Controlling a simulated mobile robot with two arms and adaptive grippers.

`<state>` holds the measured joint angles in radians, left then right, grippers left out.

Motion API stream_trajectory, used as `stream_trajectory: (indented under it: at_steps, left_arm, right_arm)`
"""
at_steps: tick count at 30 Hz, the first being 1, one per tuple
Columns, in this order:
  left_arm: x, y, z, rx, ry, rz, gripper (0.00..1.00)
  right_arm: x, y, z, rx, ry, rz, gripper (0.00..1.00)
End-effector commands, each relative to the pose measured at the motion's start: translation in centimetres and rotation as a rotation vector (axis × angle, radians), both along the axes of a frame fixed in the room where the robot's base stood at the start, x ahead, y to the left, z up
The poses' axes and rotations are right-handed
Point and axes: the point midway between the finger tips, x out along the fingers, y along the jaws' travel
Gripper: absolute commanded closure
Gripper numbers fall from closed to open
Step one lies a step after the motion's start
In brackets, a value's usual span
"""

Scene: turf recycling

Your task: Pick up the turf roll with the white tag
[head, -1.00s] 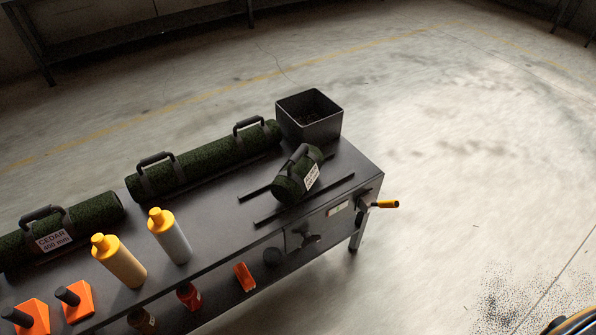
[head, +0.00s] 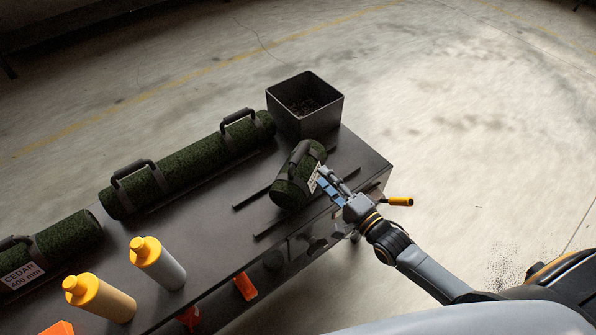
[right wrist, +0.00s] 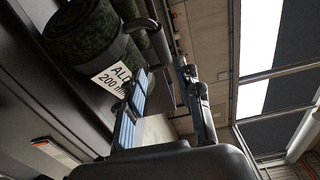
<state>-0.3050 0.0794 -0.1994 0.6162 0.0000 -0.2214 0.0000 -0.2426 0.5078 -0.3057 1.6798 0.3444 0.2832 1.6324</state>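A short dark green turf roll (head: 290,188) with a black carry handle lies on the dark bench, between two black rails. Its white tag (head: 315,178) faces me; in the right wrist view the tag (right wrist: 115,77) reads "200 mm" below a partly hidden word. My right gripper (head: 326,179) is beside the tagged end of this roll. In the right wrist view its fingers are apart with nothing between them, and the roll (right wrist: 85,32) and its handle are just ahead. A longer roll (head: 70,238) at the left also has a white tag, reading "CEDAR 400 mm". My left gripper is out of view.
A long turf roll (head: 190,168) with two handles lies along the bench's (head: 215,222) far side. A black bin (head: 303,122) stands behind the short roll. Yellow-capped bottles (head: 158,263) stand at the front left. A yellow-ended handle (head: 399,201) sticks out at the bench's right end.

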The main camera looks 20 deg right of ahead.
Motion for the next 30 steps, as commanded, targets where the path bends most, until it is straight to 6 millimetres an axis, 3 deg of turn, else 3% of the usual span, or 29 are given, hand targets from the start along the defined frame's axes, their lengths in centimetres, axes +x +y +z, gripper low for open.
stream_trajectory:
  at_steps: [3,7,14,24,30]
  left_arm:
    - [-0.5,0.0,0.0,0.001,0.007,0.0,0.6]
    - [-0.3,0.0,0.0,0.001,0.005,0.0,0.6]
    - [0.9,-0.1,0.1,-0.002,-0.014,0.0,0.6]
    - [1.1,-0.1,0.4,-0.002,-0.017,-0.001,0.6]
    - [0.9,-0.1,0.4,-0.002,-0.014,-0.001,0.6]
  right_arm:
    - [2.5,0.8,0.2,0.0,-0.004,-0.002,0.65]
    - [4.4,1.5,0.1,-0.001,-0.001,-0.002,0.65]
    - [5.9,2.1,0.1,-0.004,0.0,-0.001,0.65]
    - [10.1,3.8,0.4,-0.003,0.0,-0.002,0.65]
    - [10.4,3.9,0.3,-0.004,0.002,-0.001,0.65]
